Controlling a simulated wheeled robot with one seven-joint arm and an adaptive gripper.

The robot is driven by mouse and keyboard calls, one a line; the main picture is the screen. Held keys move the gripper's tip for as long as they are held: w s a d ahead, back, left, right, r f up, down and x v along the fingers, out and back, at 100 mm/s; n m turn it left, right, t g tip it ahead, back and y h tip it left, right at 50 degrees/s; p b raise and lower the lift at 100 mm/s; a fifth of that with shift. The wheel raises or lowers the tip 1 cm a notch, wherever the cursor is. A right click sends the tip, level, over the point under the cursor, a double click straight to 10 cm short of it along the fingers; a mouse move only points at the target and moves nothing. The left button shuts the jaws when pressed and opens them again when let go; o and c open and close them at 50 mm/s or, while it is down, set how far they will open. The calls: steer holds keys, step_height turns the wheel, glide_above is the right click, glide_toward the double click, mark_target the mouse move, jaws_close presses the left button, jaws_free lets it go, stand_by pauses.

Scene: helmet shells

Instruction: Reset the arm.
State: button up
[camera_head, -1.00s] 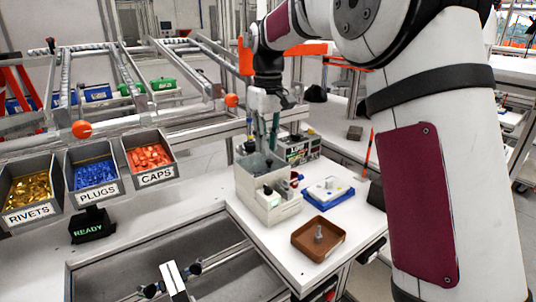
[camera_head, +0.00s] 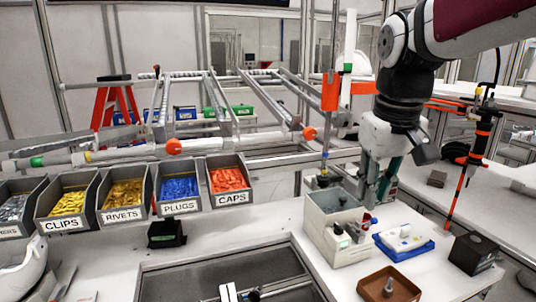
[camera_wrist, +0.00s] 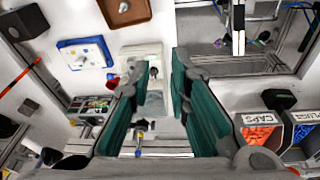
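My gripper (camera_head: 376,196) hangs pointing down above the right-hand bench, just behind and right of a pale grey box (camera_head: 335,222). In the wrist view its two green fingers (camera_wrist: 152,92) are spread apart with nothing between them. The pale box (camera_wrist: 141,62) shows beyond the fingers in that view. My arm reaches in from the upper right of the head view.
Labelled bins, including plugs (camera_head: 178,188) and caps (camera_head: 228,180), line the left. A blue tray with a white block (camera_head: 404,243) and a brown tray (camera_head: 388,285) lie on the bench. A dark block (camera_head: 474,253) stands right. An orange-black pole (camera_head: 468,165) rises behind.

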steer(key=s+f+m+t, duration=0.1)
steer(key=s+f, duration=0.2)
steer(key=s, duration=0.5)
steer(key=s+f+m+t, duration=0.1)
steer(key=s+f, duration=0.2)
steer(key=s, duration=0.6)
steer(key=shift+s+t, duration=0.3)
